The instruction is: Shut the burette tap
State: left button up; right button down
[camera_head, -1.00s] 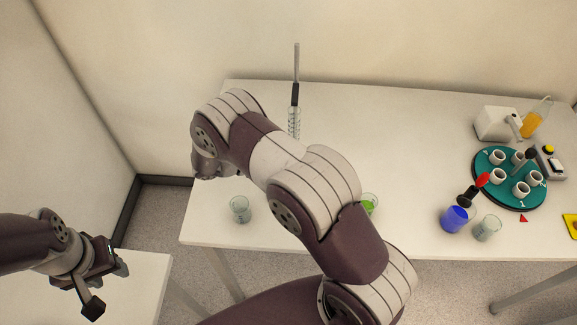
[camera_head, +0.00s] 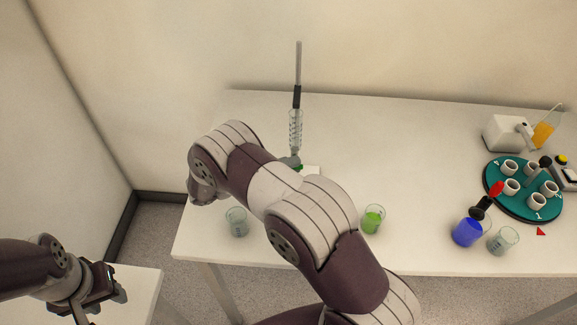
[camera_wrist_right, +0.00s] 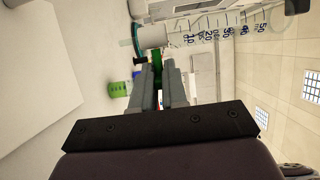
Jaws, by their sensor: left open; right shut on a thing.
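The burette (camera_head: 296,128) stands upright at the back of the table, a clear tube with dark graduations held under a black clamp. In the right wrist view the burette (camera_wrist_right: 220,32) lies across the top with its numbers showing. Its green tap (camera_wrist_right: 157,66) is between the fingers of my right gripper (camera_wrist_right: 161,88), which is shut on it. In the head view a bit of the green tap (camera_head: 300,167) shows beside my right gripper's tip (camera_head: 290,162); my right arm hides the rest. My left gripper (camera_head: 106,290) is open and empty, off the table at the lower left.
An empty beaker (camera_head: 236,222) and a beaker of green liquid (camera_head: 373,219) stand near the table's front, either side of my right arm. A blue-filled beaker (camera_head: 467,232), another beaker (camera_head: 503,241) and a teal carousel (camera_head: 515,211) with white cups are at the right.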

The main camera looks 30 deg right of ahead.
jog(key=shift+s+f, duration=0.1)
jog(key=shift+f, duration=0.05)
jog(key=c, duration=1.2)
grip_release()
jog(key=shift+o, duration=0.2)
jog(key=shift+a, duration=0.15)
jog(key=shift+a+b, duration=0.3)
jog(key=w+a+b, duration=0.2)
jog(key=a, duration=0.9)
jog(key=shift+a+b, duration=0.3)
jog(key=shift+a, duration=0.1)
